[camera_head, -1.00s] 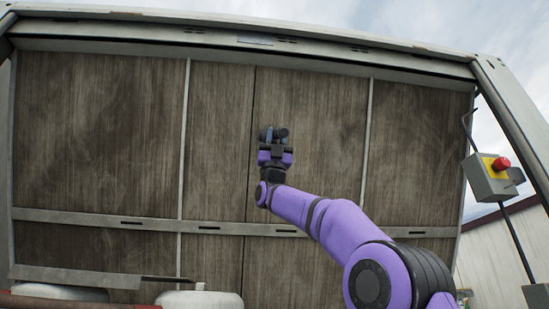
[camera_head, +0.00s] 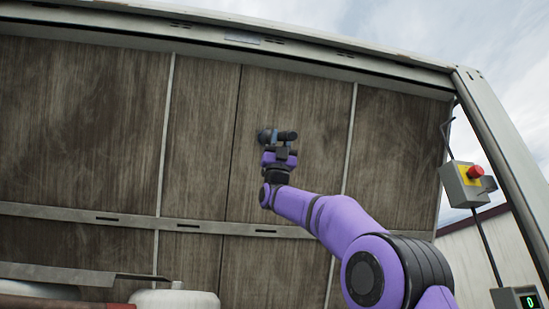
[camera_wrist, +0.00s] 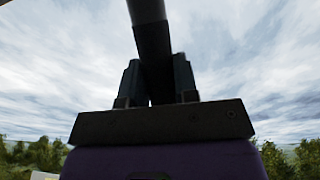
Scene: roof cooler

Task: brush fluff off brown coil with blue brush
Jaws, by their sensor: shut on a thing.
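The brown coil (camera_head: 90,130) is a wide wall of finely ribbed panels in a pale metal frame, filling most of the head view. Darker and paler patches show on it; I cannot make out separate fluff. My gripper (camera_head: 278,143) is raised in front of the panel right of the dark seam. It is shut on a dark round handle, which I take for the blue brush (camera_head: 291,135); a little blue shows by the fingers. In the wrist view the handle (camera_wrist: 149,35) runs up between the fingers (camera_wrist: 157,82). The bristles are not distinct, and I cannot tell whether they touch the coil.
A control box with a red button (camera_head: 475,172) hangs at the right post. A small box with a green display (camera_head: 526,301) is below it. Open sky surrounds the handle in the wrist view.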

